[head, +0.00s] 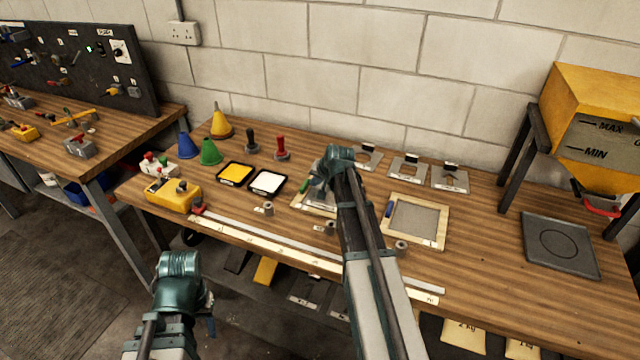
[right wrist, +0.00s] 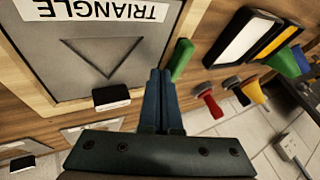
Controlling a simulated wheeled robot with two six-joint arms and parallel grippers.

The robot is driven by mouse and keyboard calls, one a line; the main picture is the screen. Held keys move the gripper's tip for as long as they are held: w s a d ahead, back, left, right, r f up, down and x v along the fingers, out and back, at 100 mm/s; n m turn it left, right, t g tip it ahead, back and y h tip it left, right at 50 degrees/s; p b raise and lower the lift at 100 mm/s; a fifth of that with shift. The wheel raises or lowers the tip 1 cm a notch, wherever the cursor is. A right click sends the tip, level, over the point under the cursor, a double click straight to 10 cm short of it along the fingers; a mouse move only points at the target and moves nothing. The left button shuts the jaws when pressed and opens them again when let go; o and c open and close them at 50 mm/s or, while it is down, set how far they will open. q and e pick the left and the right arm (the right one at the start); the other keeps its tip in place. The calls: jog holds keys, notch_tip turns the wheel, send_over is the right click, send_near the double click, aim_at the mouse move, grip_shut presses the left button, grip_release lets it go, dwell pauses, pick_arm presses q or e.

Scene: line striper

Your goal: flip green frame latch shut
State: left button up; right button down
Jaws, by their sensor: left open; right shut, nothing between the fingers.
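The green latch (head: 304,186) is at the left edge of a wooden frame (head: 299,204) mostly covered by my right arm. In the right wrist view the green latch (right wrist: 182,60) stands at the wooden frame's edge, beside a grey plate (right wrist: 50,60) with a triangle outline and a "TRIANGLE" label. My right gripper (right wrist: 160,73) is shut and empty, its fingertips close to the latch; I cannot tell whether they touch. My left gripper (head: 208,322) is open, low in front of the bench and mostly hidden by its own wrist.
A second wooden frame (head: 443,240) with a blue latch (head: 389,209) lies to the right. Yellow (head: 236,173) and white (head: 267,182) trays stand to the left. A long ruler (head: 290,250) runs along the front edge. Stencil plates (head: 408,168) lie behind.

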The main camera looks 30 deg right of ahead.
jog(key=shift+w+d+n+y, duration=0.2)
jog(key=shift+w+n+y, duration=0.1)
jog(key=shift+n+y, duration=0.55)
dwell(0.3)
jog(key=shift+w+d+n+g+y, duration=0.15)
jog(key=shift+w+n+y, duration=0.1)
jog(key=shift+n, duration=0.4)
jog(key=shift+w+d+n+g+y, duration=0.1)
jog(key=shift+w+n+g+y, duration=0.1)
jog(key=shift+n, duration=0.4)
jog(key=shift+w+a+n+g+y, duration=0.1)
jog(key=shift+w+n+g+y, duration=0.15)
jog(key=shift+n+y, duration=0.55)
jog(key=shift+w, duration=0.3)
dwell(0.3)
jog(key=shift+s+a, duration=0.1)
dwell(0.4)
jog(key=shift+s+a, duration=0.45)
jog(key=shift+s, duration=0.1)
